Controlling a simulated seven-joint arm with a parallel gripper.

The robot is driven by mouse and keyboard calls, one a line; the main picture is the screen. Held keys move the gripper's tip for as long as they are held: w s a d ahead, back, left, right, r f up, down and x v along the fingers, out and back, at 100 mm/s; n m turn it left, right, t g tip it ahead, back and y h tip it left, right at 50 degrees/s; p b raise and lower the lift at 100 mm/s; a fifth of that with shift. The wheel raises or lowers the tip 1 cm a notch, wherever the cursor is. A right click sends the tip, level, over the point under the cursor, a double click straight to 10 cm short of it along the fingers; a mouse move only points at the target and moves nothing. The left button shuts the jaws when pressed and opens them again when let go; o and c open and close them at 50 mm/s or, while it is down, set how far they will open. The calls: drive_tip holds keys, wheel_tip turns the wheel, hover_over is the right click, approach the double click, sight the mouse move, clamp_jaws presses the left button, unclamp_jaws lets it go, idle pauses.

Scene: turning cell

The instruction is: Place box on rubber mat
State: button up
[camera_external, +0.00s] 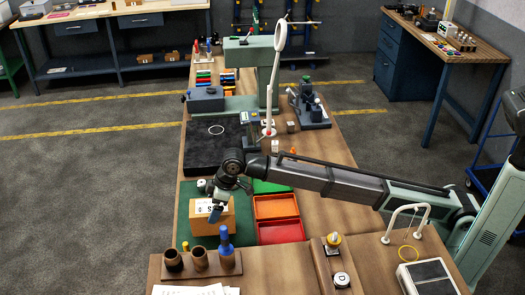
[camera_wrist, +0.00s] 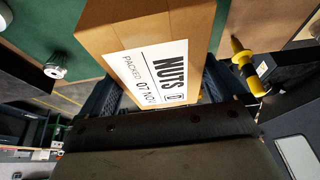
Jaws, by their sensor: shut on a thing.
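The box (camera_external: 232,221) is brown cardboard with a white label reading NUTS and PACKED 07 NOV. In the wrist view the box (camera_wrist: 150,32) sits between the two fingers of my gripper (camera_wrist: 165,92), which is shut on it. In the external view my gripper (camera_external: 217,207) is at the box, over the green mat (camera_external: 187,205). Whether the box touches the surface below is unclear. A black, flat mat-like sheet (camera_external: 205,152) with a pale ring on it lies farther back on the bench; it appears to be the rubber mat.
A blue-topped item (camera_external: 225,240) and dark cups (camera_external: 200,259) stand in front. A white ring-headed stand (camera_external: 269,122) and a grey-green machine (camera_external: 262,65) stand beside and behind the black sheet. Most of the sheet's front is clear.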

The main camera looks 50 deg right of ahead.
drive_tip(key=shift+f, duration=1.4)
drive_tip(key=o, duration=1.6)
drive_tip(key=shift+f, duration=0.15)
drive_tip(key=v, duration=1.2)
